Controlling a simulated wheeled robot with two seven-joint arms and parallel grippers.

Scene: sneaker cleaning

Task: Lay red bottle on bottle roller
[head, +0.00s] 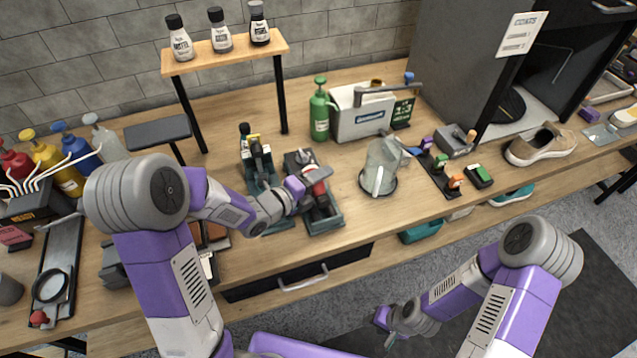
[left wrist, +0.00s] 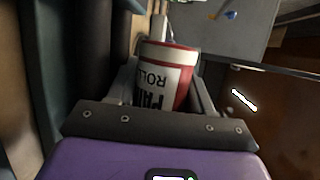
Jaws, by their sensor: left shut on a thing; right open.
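My left gripper (head: 308,188) is shut on the red bottle (head: 319,190), just above a dark tray-like stand (head: 325,222) at the table's front edge. In the left wrist view the bottle (left wrist: 168,72) is a red and white cylinder with black lettering, lying between the fingers (left wrist: 165,95). The gripper hides much of the bottle in the head view. I cannot tell whether the bottle touches the stand, or surely whether this stand is the bottle roller. My right gripper (head: 388,326) is open and empty, low in front of the table.
A similar stand (head: 262,185) with a dark-capped item is just left. Several colored bottles (head: 65,165) crowd the left. A shelf (head: 225,55) rises at the back.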

